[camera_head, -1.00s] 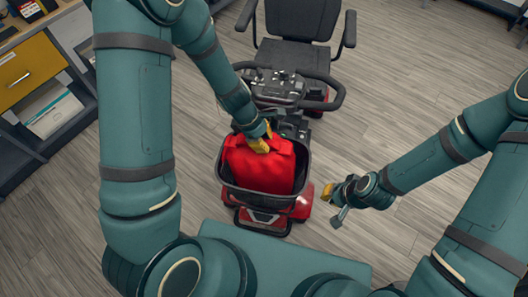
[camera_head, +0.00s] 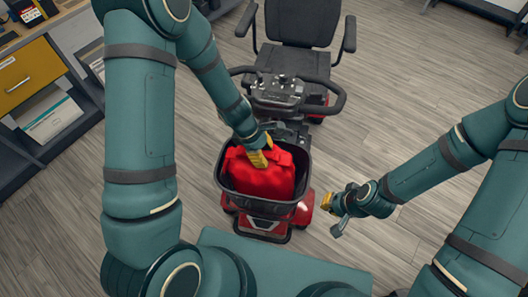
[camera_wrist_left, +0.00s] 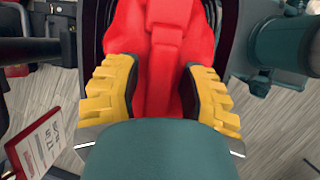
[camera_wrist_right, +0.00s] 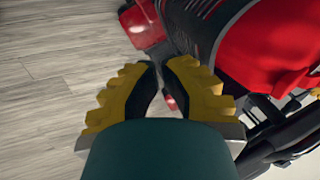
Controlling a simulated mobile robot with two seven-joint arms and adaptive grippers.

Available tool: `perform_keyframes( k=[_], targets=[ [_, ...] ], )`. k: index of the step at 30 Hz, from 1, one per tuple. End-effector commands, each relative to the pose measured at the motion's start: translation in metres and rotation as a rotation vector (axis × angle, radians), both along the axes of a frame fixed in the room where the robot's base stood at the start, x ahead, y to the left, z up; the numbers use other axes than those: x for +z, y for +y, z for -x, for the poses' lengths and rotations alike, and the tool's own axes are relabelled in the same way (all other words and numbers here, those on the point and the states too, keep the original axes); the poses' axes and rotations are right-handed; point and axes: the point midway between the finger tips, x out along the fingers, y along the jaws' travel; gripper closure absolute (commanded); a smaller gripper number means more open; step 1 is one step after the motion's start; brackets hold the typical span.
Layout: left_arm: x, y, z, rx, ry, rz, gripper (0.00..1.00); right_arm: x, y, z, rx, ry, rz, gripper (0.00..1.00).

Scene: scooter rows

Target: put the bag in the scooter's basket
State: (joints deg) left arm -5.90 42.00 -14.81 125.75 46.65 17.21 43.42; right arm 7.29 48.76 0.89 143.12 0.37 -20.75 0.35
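The red bag (camera_head: 262,178) sits inside the scooter's dark basket (camera_head: 268,207), its top close to the rim. My left gripper (camera_head: 260,158) is over the bag at the basket's back side. In the left wrist view, its yellow fingers (camera_wrist_left: 162,88) are spread apart, with the bag's red strap (camera_wrist_left: 166,60) between and beyond them and gaps beside the strap. My right gripper (camera_head: 332,203) is to the right of the basket, empty. In the right wrist view, its fingers (camera_wrist_right: 163,72) are partly open with a small gap. The bag's underside is hidden.
The red scooter's handlebar (camera_head: 290,90) and black seat (camera_head: 303,20) stand behind the basket. A shelf unit with a yellow drawer (camera_head: 28,72) is at the left.

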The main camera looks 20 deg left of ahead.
Motion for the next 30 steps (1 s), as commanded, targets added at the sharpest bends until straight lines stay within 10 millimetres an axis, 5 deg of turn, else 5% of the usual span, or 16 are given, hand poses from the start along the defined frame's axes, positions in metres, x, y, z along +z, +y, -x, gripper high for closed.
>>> perform_keyframes(
  k=[7, 21, 30],
  targets=[
    [0.011, 0.003, -0.001, 0.001, -0.003, -0.001, 0.6, 0.006, 0.0, -0.002, -0.002, -0.003, 0.001, 1.0],
    [0.095, 0.037, 0.002, 0.0, -0.003, 0.0, 0.6, 0.038, -0.002, -0.012, -0.021, -0.027, 0.006, 1.0],
    [0.114, 0.046, 0.003, 0.0, 0.0, 0.0, 0.6, 0.045, -0.003, -0.012, -0.021, -0.027, 0.005, 1.0]
  ],
)
